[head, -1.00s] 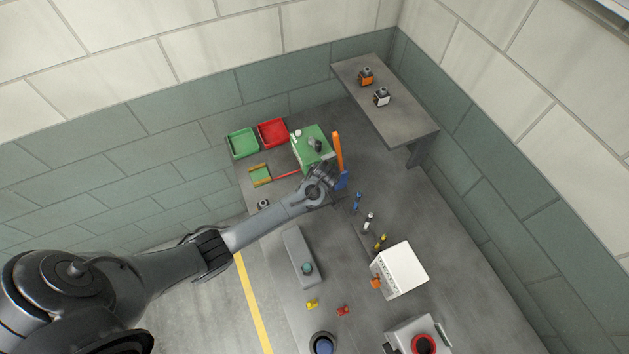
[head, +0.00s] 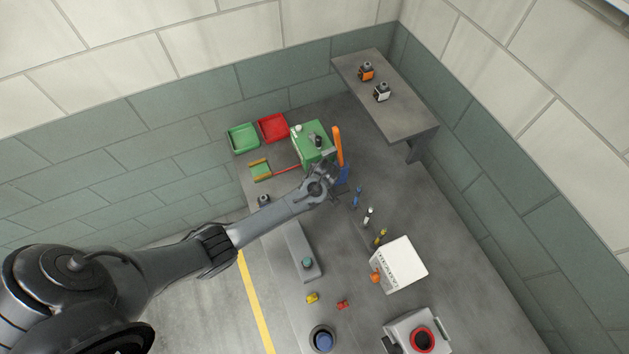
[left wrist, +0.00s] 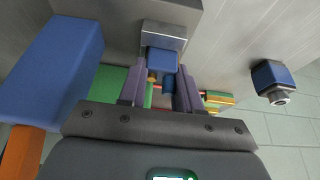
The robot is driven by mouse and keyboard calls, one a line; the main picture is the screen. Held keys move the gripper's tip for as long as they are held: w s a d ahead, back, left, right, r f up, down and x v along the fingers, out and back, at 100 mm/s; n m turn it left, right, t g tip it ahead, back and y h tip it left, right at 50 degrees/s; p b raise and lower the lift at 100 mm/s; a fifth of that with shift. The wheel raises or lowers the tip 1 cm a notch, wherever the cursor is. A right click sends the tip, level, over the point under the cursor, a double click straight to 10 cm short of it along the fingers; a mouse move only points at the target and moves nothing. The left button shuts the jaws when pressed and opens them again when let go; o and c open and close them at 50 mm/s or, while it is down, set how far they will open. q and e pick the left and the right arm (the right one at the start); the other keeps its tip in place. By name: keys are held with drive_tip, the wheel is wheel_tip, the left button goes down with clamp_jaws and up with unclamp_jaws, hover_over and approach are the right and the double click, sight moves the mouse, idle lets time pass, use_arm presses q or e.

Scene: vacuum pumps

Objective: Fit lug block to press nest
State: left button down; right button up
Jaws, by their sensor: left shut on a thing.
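My left gripper (left wrist: 160,90) is shut on a small blue block (left wrist: 163,62), which I take to be the lug block. A silver block (left wrist: 164,35) lies just beyond it; I cannot tell whether the two touch. In the head view my left gripper (head: 329,174) is beside the green box (head: 307,152), and its wrist hides the held block. A larger blue block (left wrist: 60,62) with an orange bar (left wrist: 22,152) stands close to the fingers in the left wrist view. The orange bar stands upright in the head view (head: 338,146). I cannot identify the press nest surely. My right gripper is out of view.
A dark blue part with a metal end (left wrist: 275,82) stands apart. Green (head: 243,139) and red (head: 273,128) trays are behind. Several small tools, a white box (head: 399,265) and a grey long block (head: 301,252) occupy the near bench. A raised shelf (head: 400,115) stands at right.

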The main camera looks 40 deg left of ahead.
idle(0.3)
use_arm(q)
drive_tip(key=c, duration=0.7)
unclamp_jaws()
drive_tip(key=v, duration=1)
drive_tip(key=shift+d+r, duration=0.2)
drive_tip(key=shift+r, duration=0.1)
drive_tip(key=shift+s, duration=0.1)
